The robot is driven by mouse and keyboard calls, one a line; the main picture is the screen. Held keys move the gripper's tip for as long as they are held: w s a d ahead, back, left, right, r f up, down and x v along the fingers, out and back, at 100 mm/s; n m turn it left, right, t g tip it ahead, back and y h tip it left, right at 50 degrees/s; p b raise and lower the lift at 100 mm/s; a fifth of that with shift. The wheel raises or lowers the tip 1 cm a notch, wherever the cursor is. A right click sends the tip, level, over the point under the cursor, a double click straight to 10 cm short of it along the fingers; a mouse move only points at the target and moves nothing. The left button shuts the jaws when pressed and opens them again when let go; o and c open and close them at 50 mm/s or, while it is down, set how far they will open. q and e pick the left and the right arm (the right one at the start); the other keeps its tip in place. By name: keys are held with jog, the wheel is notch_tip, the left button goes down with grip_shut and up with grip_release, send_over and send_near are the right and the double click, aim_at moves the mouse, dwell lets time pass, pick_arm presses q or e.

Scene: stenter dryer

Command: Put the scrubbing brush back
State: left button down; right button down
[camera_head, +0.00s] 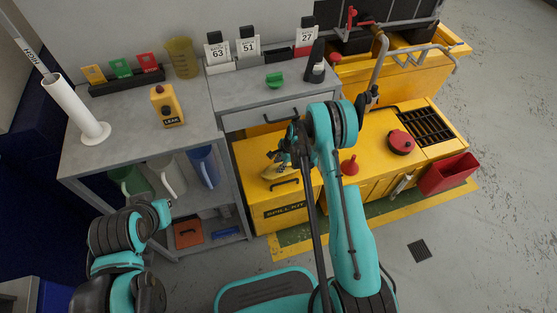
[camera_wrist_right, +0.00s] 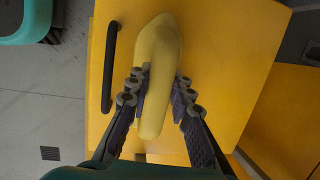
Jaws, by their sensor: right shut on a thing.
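My right gripper (camera_head: 281,160) is shut on a pale yellow, long, rounded thing, which looks like the scrubbing brush (camera_head: 270,173). In the right wrist view the brush (camera_wrist_right: 158,60) lies lengthwise between the two dark fingers of the gripper (camera_wrist_right: 160,88), which touch its sides. Bristles are not visible there. The brush is over the yellow spill kit box (camera_head: 285,212), near its black handle (camera_wrist_right: 110,65); I cannot tell whether it touches the box. My left arm is at the lower left; its gripper is not visible.
A grey bench (camera_head: 130,150) holds a white tube stand (camera_head: 75,108), a yellow tester (camera_head: 167,105) and a yellow beaker (camera_head: 183,57). Jugs stand on its shelf. Right of the box are a red funnel (camera_head: 349,166), a red cap (camera_head: 401,142) and a red bin (camera_head: 447,175).

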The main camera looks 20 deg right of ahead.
jog(key=shift+s+f, duration=0.15)
jog(key=shift+f, duration=0.25)
jog(key=shift+s+r, duration=0.1)
pick_arm(q)
jog(key=shift+s+d+f, duration=0.15)
jog(key=shift+s+d, duration=0.1)
jog(key=shift+s, duration=0.05)
pick_arm(e)
jog(key=shift+f, duration=0.2)
jog(key=c, duration=1.3)
grip_release()
jog(key=shift+c, duration=0.2)
